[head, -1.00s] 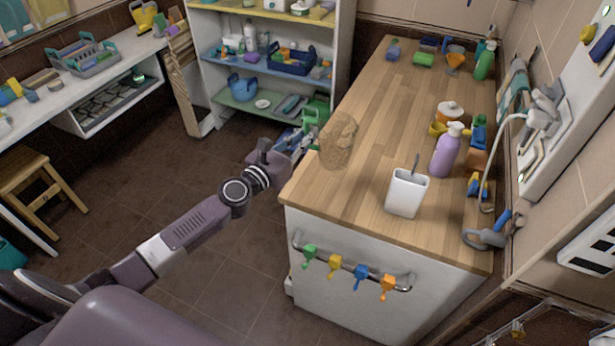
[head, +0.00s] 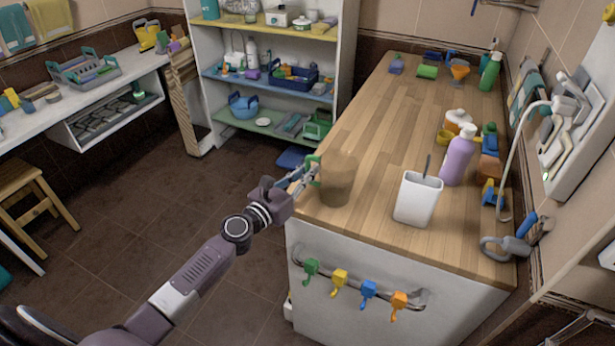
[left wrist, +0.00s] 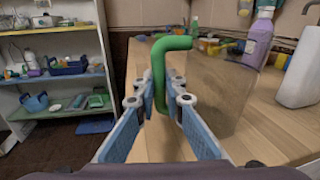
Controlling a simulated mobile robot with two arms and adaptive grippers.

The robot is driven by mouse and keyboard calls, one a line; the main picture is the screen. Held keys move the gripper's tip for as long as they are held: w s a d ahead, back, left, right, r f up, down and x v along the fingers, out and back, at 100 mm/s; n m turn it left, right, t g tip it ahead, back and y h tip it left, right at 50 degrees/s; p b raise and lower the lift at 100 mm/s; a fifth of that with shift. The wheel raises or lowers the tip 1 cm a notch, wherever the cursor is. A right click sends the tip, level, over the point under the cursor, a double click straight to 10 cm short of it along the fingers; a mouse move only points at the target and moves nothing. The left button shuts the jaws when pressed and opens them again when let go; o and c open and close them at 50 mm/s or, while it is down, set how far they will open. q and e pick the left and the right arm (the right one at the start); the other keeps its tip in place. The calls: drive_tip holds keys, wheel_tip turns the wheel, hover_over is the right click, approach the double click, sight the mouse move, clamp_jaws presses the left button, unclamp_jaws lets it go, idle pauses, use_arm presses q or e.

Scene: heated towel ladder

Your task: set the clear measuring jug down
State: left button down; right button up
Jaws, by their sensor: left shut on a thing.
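The clear measuring jug (head: 338,182) is see-through with a brownish tint and has a green handle (left wrist: 162,75). It appears upright at the near left corner of the wooden counter (head: 385,130); I cannot tell whether its base touches the wood. My left gripper (head: 309,174) reaches in from the left and is shut on the handle. In the left wrist view, its blue fingers (left wrist: 160,108) are on both sides of the handle, and the jug's body (left wrist: 222,88) is to the right. My right gripper is out of view.
A white cup (head: 418,200) stands to the jug's right. A purple pump bottle (head: 457,160) and several small items line the counter's right side. The counter's middle is clear. Colored hooks (head: 340,281) hang on the front rail. A shelf unit (head: 268,100) stands behind.

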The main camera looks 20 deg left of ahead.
use_arm(q)
drive_tip(key=shift+r, duration=0.15)
drive_tip(key=shift+f, duration=0.3)
drive_tip(key=c, duration=2)
unclamp_jaws()
drive_tip(key=shift+r, duration=0.1)
